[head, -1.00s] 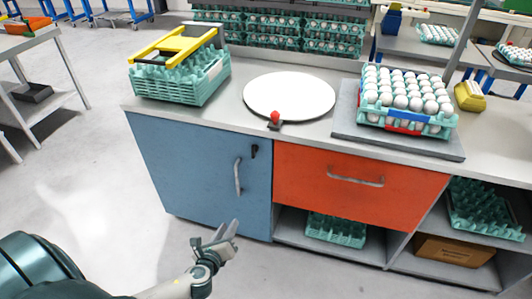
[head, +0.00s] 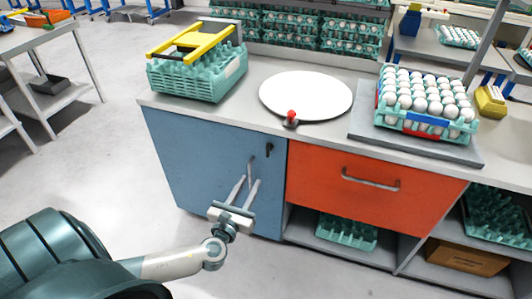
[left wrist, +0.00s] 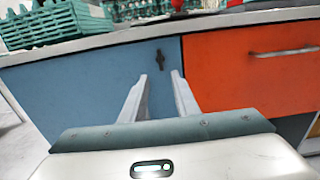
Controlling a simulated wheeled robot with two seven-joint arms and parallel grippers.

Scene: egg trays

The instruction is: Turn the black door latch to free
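The black door latch (head: 268,149) sits near the top right of the blue cabinet door (head: 195,165). It also shows in the left wrist view (left wrist: 160,57), roughly upright and just above the gap between my fingers. My right gripper is not in view.
An orange drawer (head: 360,185) with a bar handle is right of the door. The worktop (head: 340,138) above holds a white disc (head: 305,92), a red-knobbed part (head: 290,118), a green crate (head: 200,78) and an egg tray (head: 425,120). The floor left of the cabinet is clear.

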